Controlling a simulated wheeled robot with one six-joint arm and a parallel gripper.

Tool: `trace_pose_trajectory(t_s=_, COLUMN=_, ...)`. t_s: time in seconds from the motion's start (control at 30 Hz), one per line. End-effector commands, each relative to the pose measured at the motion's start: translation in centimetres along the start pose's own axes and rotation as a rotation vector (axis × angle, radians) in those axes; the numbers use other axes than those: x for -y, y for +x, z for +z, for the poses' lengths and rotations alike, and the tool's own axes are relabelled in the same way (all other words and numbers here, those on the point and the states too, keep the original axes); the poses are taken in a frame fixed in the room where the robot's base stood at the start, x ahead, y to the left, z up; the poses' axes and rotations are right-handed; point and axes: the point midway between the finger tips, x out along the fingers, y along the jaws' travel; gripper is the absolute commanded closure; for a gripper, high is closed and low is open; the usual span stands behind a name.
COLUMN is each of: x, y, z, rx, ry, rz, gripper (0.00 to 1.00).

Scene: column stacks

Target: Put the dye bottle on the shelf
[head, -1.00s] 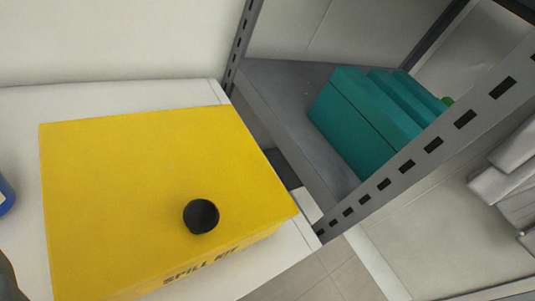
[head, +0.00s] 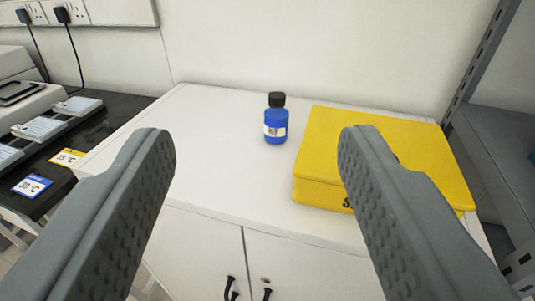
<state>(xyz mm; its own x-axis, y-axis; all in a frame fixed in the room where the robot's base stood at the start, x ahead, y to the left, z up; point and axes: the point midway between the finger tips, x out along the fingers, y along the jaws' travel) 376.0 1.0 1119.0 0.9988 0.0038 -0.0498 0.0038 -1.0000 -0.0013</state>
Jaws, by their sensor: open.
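The dye bottle (head: 275,121) is small and blue with a black cap and a white label. It stands upright on the white cabinet top, left of the yellow spill kit box. My gripper (head: 256,145) is open and empty, with its two grey fingers spread wide in the foreground. The bottle shows between the fingers, farther off and apart from them. A grey metal shelf (head: 500,140) shows in part at the right edge; most of it is out of view.
The yellow spill kit box (head: 365,140) lies on the white cabinet (head: 190,125), right of the bottle and partly behind my right finger. A dark bench (head: 60,150) with equipment and temperature cards is at the left. The cabinet top left of the bottle is clear.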

Motion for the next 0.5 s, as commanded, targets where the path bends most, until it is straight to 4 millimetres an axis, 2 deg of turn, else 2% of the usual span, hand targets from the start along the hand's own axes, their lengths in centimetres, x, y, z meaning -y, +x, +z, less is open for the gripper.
trace_pose_trajectory(t_s=0.17, x=0.4, y=3.6, z=0.6, rx=0.025, ry=0.008, rz=-0.017, gripper=0.45)
trace_pose_trajectory(t_s=0.5, x=0.3, y=13.1, z=3.4, rx=0.092, ry=0.024, rz=0.004, gripper=0.45)
